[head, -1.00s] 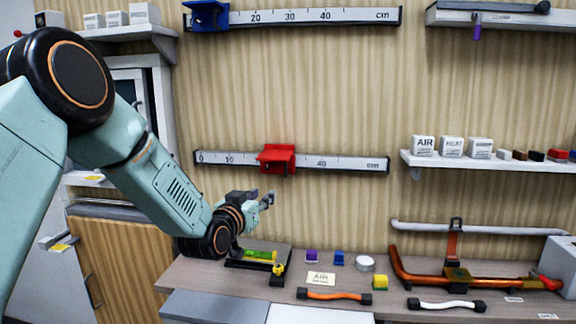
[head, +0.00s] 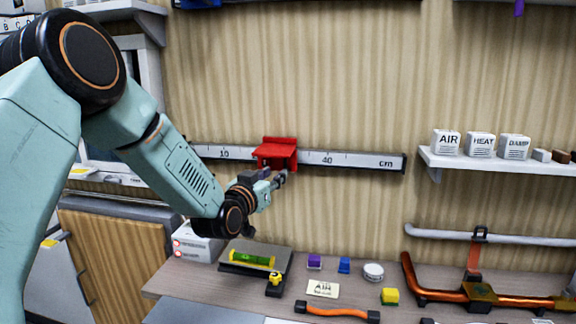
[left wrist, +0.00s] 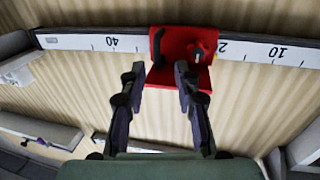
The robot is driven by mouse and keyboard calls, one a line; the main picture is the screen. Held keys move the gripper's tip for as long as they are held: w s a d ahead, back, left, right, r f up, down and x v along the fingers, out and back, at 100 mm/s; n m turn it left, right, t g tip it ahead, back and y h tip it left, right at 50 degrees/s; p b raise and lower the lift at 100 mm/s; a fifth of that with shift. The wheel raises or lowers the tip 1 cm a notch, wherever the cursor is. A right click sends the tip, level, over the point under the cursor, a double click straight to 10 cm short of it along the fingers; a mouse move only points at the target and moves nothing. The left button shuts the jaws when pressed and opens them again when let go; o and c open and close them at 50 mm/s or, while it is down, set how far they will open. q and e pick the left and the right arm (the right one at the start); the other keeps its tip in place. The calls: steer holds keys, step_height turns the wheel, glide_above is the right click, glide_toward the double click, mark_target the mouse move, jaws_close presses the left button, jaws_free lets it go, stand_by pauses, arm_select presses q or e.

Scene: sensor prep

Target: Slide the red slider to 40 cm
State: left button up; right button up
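The red slider (head: 281,148) sits on the white cm rail (head: 358,159) on the wall, between the 10 and 40 marks. In the left wrist view the red slider (left wrist: 180,48) covers the scale between 40 on the left and 20 on the right; the rail (left wrist: 82,42) appears upside down there. My left gripper (head: 279,179) is just below and in front of the slider. In the wrist view my left gripper (left wrist: 160,74) has its fingers apart, with nothing held between them; whether a fingertip touches the slider I cannot tell. My right gripper is not seen.
Below the rail is a bench with a green level (head: 252,259), an orange-handled bar (head: 337,311), small coloured blocks and a white round puck (head: 373,271). A shelf (head: 490,162) with labelled boxes is on the right. The wall beside the rail is clear.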

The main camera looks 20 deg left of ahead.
mark_target(285, 166)
arm_select(q)
steer(key=shift+w+d+r, duration=0.3)
steer(key=shift+w, duration=0.25)
steer(key=w, duration=0.6)
steer(key=shift+a+f+p, duration=0.2)
steer(key=shift+a+p, duration=0.05)
steer(key=shift+p, duration=0.05)
steer(key=shift+s+d+r, duration=0.15)
steer(key=shift+r, duration=0.1)
steer(key=shift+w+f, duration=0.15)
steer(key=shift+w, duration=0.05)
steer(key=shift+w+a+f, duration=0.1)
steer(key=shift+a, duration=0.1)
steer(key=shift+c, duration=1)
steer(key=shift+d, duration=0.1)
jaws_close()
